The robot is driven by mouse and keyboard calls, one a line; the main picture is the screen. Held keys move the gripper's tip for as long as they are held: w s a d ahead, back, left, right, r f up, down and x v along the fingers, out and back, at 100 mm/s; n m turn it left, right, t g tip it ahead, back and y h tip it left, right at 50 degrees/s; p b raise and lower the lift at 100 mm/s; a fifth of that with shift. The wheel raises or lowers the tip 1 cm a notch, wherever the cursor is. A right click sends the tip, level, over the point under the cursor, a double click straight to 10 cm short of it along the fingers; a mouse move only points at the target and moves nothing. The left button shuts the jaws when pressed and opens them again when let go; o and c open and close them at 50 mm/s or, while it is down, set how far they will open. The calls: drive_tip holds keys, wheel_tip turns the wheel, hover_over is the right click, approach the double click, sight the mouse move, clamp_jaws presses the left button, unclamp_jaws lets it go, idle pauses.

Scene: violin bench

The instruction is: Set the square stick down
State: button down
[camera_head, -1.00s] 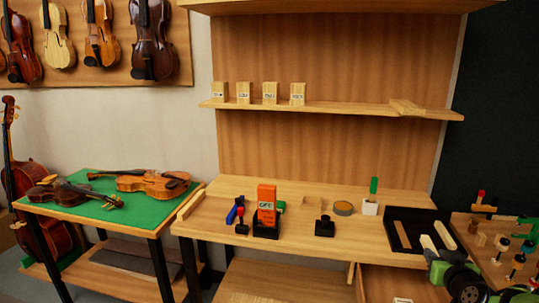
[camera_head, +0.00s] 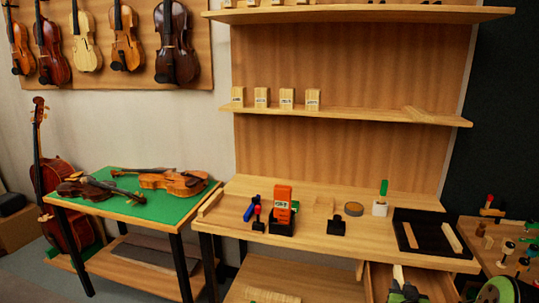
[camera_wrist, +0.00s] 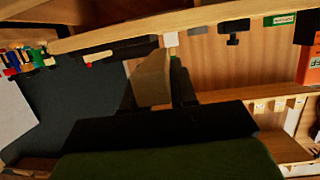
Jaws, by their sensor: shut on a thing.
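My gripper (camera_head: 400,288) is low at the front of the bench, over or in front of the open drawer (camera_head: 430,283). It is shut on the square stick, a pale wooden piece (camera_head: 398,272) that points up from the jaws. In the wrist view the stick (camera_wrist: 153,80) stands between the dark fingers, and its lower part is hidden. The black tray (camera_head: 432,222) lies at the bench's right end, apart from my gripper. A brown strip (camera_head: 410,235) and a pale stick (camera_head: 452,238) lie in it.
On the bench (camera_head: 355,248) stand an orange box (camera_head: 282,205), a black block (camera_head: 336,227), a round tin (camera_head: 354,209) and a white cup (camera_head: 380,208) with a green-handled tool. A side table with small tools (camera_head: 505,245) is at right. Violins lie on a green-topped table (camera_head: 145,205).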

drive_tip(key=s+a+f+n+y+p, duration=0.2)
drive_tip(key=s+a, duration=0.2)
drive_tip(key=a, duration=0.7)
drive_tip(key=s+a+f+n+y+p, duration=0.1)
drive_tip(key=s+a+f+y+p, duration=0.1)
drive_tip(key=a, duration=0.9)
drive_tip(key=shift+s+a+f+n+t+y+p, duration=0.4)
drive_tip(key=shift+s+f+p, duration=0.1)
drive_tip(key=shift+s, duration=0.35)
